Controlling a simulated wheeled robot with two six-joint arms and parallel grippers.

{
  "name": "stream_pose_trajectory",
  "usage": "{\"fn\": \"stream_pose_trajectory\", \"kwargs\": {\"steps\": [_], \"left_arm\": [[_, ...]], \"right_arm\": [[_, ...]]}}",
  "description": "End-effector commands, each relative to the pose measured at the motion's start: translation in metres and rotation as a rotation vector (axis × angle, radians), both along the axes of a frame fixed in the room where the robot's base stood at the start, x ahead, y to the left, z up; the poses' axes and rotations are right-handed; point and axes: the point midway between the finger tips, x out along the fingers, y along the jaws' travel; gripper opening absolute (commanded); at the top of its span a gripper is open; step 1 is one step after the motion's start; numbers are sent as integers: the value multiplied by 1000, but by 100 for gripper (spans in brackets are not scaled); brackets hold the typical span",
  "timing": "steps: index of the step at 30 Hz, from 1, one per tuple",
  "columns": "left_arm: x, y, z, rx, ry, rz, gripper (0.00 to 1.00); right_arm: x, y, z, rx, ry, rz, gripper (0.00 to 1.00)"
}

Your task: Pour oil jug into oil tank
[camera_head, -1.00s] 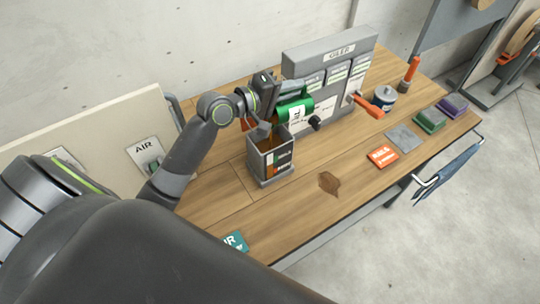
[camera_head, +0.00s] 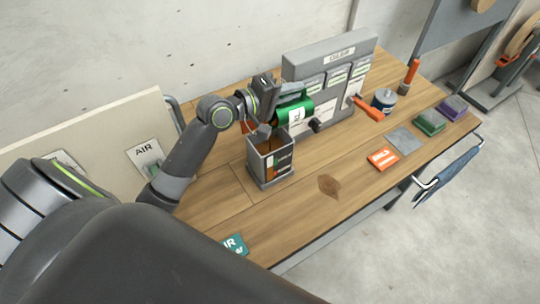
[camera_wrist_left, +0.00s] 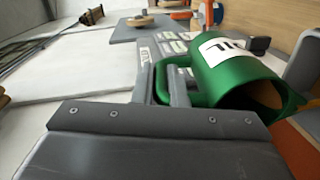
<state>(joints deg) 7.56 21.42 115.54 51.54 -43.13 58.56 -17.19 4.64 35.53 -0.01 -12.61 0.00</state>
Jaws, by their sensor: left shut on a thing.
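The green oil jug (camera_head: 294,108) with a white label is tipped on its side above the oil tank. It also shows large in the left wrist view (camera_wrist_left: 232,75), lying with its open end toward the lower right. My left gripper (camera_head: 268,100) is shut on the jug's handle; in the wrist view its fingers (camera_wrist_left: 160,85) are on either side of the handle. The oil tank (camera_head: 268,167) is an open grey box with a brown content and a gauge on its front. The jug's mouth is over the tank's opening. My right gripper is not in view.
A grey oiler panel (camera_head: 330,60) with labels stands behind the jug.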

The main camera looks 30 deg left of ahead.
Motion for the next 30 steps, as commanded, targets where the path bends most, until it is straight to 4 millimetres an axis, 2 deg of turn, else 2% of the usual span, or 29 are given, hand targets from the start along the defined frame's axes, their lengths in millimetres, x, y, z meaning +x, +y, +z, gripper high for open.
{"fn": "stream_pose_trajectory", "kwargs": {"steps": [16,30], "left_arm": [[0,0,0,-2,-3,-1,0],[-7,4,-4,-40,-70,0,0]], "right_arm": [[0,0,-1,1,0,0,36],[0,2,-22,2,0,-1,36]]}}
